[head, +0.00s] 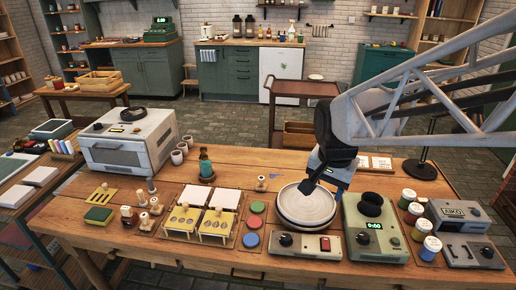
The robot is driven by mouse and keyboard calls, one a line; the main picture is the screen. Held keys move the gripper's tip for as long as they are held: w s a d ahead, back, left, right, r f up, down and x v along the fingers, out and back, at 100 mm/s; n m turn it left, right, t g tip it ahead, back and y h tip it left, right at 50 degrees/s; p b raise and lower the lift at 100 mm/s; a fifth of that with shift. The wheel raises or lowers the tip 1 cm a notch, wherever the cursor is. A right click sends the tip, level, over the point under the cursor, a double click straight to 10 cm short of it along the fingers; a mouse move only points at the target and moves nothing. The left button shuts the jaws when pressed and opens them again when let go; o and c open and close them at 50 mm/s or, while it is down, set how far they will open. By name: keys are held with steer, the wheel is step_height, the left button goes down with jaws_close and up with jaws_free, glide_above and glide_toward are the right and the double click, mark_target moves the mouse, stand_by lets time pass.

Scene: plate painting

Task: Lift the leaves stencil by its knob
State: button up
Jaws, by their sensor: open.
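Each has dark cut-outs and what looks like a small knob. The cut-outs are too small to tell which one is the leaves stencil. My gripper (318,187) is open and empty, over the pale round plate (305,207) on its turntable. It is well to the right of both stencils and higher than them. The far side of the plate is partly hidden by my gripper.
White cards (225,197) lie behind the stencils; red, green and blue discs (251,240) lie to their right. A small knobbed stamp (262,183) and a teal bottle (206,167) stand behind. Wooden stamps (143,221) stand left. A green timer device (375,232) stands right of the plate.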

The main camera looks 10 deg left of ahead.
steer(key=w+a+f+m, duration=0.2)
steer(key=w+a+f, duration=0.1)
steer(key=w+a, duration=0.4)
steer(key=m+g, duration=0.2)
steer(key=m, duration=0.4)
glide_above(218, 208)
steer(key=f, duration=1.8)
steer(key=shift+d, duration=0.35)
steer(key=shift+a+f, duration=0.35)
steer(key=shift+a, duration=0.05)
steer(key=shift+f, duration=1.3)
